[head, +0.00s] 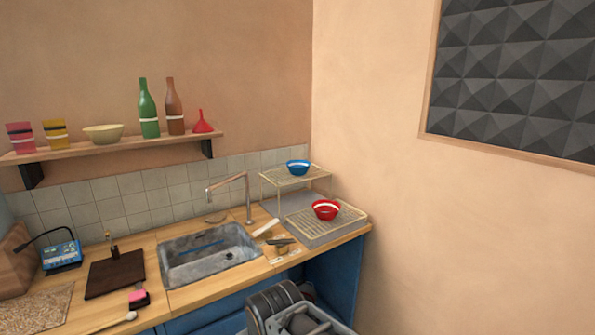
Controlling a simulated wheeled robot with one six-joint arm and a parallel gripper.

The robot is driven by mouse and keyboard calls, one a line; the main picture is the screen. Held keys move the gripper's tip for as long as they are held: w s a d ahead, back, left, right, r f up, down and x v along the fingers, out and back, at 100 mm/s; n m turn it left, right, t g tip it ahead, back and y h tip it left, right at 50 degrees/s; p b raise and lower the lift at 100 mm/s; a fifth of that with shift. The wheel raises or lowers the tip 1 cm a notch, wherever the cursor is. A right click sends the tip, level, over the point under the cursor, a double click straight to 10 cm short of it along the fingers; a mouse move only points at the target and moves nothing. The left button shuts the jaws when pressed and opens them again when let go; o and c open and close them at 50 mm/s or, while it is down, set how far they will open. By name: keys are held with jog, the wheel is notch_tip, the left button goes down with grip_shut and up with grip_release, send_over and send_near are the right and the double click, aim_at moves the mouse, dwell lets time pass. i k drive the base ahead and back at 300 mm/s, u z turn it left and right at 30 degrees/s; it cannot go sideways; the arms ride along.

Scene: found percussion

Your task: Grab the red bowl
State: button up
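The red bowl (326,210) has a white patch on its side. It sits upright on the lower tier of a wire dish rack (352,218) at the right end of the wooden counter, near the wall corner. My gripper does not show in the head view.
A blue bowl (297,167) stands on the rack's upper tier, behind and left of the red bowl. Left of the rack are a grey sink (190,268) and a faucet (247,195). A shelf (110,147) holds bottles and cups.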

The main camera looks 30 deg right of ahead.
aim_at(325, 209)
jog(key=u, duration=0.1)
jog(key=k, duration=0.35)
jog(key=z, duration=0.75)
jog(key=i, duration=1.45)
jog(key=u, duration=0.3)
